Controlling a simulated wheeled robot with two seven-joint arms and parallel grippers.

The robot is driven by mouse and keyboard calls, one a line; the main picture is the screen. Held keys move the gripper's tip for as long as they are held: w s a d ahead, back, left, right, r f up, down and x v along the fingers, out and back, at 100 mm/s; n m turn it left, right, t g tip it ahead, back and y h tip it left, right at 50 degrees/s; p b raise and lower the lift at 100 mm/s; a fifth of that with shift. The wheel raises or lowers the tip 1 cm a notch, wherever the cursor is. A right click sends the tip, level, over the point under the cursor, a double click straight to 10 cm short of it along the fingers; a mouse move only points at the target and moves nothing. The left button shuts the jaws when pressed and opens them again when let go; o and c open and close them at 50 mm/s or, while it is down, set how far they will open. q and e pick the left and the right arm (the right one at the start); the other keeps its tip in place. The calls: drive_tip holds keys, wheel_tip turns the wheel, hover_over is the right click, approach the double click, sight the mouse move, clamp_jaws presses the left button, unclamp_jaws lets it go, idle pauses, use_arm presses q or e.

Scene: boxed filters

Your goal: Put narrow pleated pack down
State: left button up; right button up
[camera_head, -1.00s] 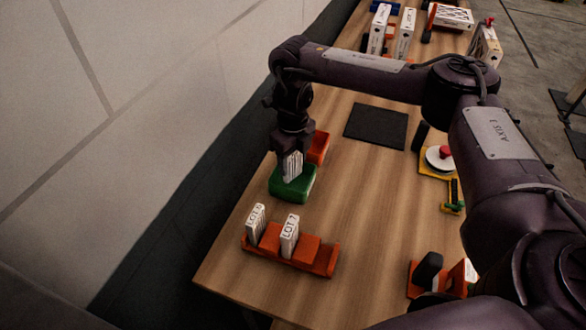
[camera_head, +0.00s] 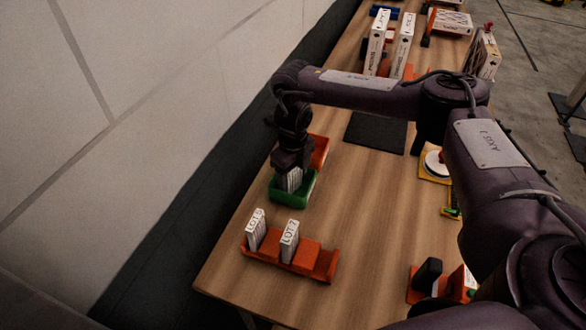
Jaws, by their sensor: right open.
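The narrow pleated pack (camera_head: 290,181), white with ridges, stands in the green tray (camera_head: 304,194) on the table. My right gripper (camera_head: 291,171) comes down over the pack from above, with its jaws open around or just above the pack's top. The jaws and the wrist hide the pack's upper part, and contact cannot be made out. The pack's lower end is inside the tray's walls. My left gripper is not in view.
An orange rack (camera_head: 329,268) in front holds two white packs marked LOT (camera_head: 256,230). An orange bin (camera_head: 321,149) sits behind the green tray. A black mat (camera_head: 376,132) lies beyond, and boxes (camera_head: 375,48) stand at the far end. Bare wood lies right of the tray.

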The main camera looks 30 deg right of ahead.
wheel_tip(320, 180, up, 4)
drive_tip(key=shift+f+b, duration=0.25)
drive_tip(key=shift+b, duration=0.25)
wheel_tip(320, 180, up, 8)
drive_tip(key=shift+f+p, duration=0.1)
drive_tip(key=shift+p, duration=0.8)
drive_tip(key=shift+r, duration=0.5)
